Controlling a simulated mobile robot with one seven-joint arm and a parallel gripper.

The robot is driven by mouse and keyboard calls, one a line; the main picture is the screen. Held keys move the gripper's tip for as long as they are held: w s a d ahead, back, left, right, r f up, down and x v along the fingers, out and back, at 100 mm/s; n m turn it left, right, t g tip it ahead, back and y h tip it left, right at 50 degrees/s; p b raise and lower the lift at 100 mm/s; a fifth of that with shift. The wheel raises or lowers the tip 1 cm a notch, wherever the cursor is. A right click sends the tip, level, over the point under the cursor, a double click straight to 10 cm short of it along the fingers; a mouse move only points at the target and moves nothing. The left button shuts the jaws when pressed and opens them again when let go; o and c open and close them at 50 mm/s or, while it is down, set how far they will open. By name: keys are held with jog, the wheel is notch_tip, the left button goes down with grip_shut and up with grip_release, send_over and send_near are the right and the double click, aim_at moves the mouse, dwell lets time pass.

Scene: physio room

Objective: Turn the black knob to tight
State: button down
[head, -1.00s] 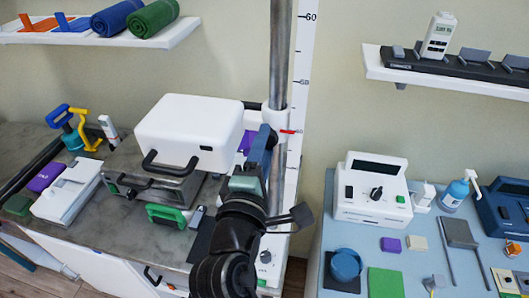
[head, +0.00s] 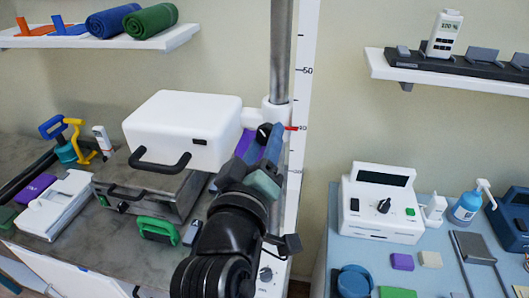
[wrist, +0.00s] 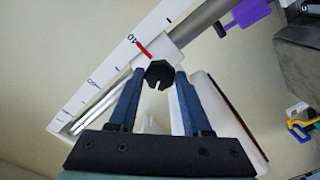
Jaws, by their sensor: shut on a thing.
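The black knob (head: 264,130) sits on the white collar (head: 276,111) around the upright grey pole. In the wrist view the knob (wrist: 160,72) is a dark, many-sided disc with a pale mark pointing down. My gripper (head: 263,141) is shut on the knob, with one blue finger on each side; in the wrist view my gripper (wrist: 159,76) has its fingertips at the knob's edges. A red pointer (head: 291,128) on the collar stands near 40 on the white scale (head: 303,100). No word for tight is readable.
A white box with a black handle (head: 183,130) stands close left of the pole, on a grey case (head: 150,190). A purple part (head: 245,140) is just left of my fingers. A white device (head: 383,202) stands on the blue table at right. The wall between is clear.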

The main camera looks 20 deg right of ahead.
jog(key=m+b, duration=0.3)
jog(key=m, duration=0.3)
jog(key=shift+b, duration=0.3)
dwell(0.4)
jog(key=shift+c, duration=1.7)
grip_release()
jog(key=p+v, duration=0.6)
jog(key=v, duration=0.7)
jog(key=shift+p, duration=0.35)
